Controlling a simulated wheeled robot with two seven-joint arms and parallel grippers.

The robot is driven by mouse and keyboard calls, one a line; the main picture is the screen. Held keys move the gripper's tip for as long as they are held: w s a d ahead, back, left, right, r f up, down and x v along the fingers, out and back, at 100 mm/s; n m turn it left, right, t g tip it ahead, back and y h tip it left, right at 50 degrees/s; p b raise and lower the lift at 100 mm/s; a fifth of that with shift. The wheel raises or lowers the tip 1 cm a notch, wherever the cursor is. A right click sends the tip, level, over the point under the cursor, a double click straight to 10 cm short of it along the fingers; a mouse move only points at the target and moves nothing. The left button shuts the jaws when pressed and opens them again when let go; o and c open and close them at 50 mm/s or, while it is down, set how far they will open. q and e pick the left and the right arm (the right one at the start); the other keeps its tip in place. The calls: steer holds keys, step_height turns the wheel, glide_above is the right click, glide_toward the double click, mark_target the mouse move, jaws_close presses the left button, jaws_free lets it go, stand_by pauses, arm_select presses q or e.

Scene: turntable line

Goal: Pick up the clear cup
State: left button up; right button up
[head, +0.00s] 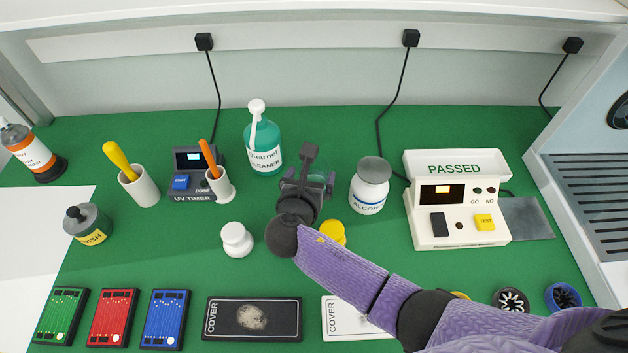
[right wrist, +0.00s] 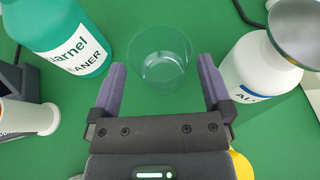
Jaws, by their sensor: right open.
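The clear cup (right wrist: 160,62) stands upright on the green table in the right wrist view, just beyond and between my right fingertips. In the head view the cup (head: 318,171) is partly hidden behind my right gripper (head: 308,180). My right gripper is open, and in the right wrist view its two purple fingers (right wrist: 160,80) point toward the cup, one on either side of its near part. Nothing is held between them. My left gripper is in neither view.
A teal cleaner bottle (head: 262,145) stands left of the cup and a white alcohol bottle (head: 369,187) right of it. A yellow piece (head: 332,232) and a white piece (head: 236,240) stand nearer. A tester marked PASSED (head: 455,200) is further right.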

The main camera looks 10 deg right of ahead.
steer(key=shift+x, duration=0.95)
steer(key=c, duration=1)
